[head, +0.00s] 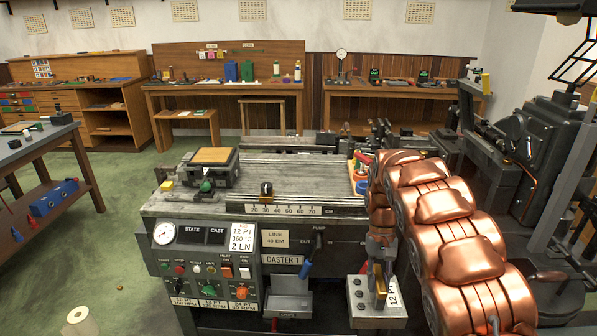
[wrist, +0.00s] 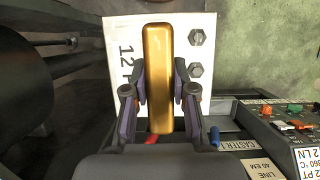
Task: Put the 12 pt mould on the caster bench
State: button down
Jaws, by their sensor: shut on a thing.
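The 12 pt mould (head: 366,311) is a pale grey block with bolts on its face, a white 12 PT label and a brass bar handle. My gripper (head: 379,262) is shut on that handle, above the block. In the wrist view, the fingers of my gripper (wrist: 161,85) lie on both sides of the brass bar, and the mould (wrist: 204,100) shows behind them, its label partly hidden. The mould is in front of the bench marked CASTER 1 (head: 330,188), low at its right front. I cannot tell whether anything supports it from below.
A control panel (head: 205,262) and a small tray (head: 290,300) are at the front. A dark machine (head: 545,150) stands at right.

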aim_at(296, 185)
jog(key=u, duration=0.25)
jog(key=i, duration=0.75)
jog(key=u, duration=0.55)
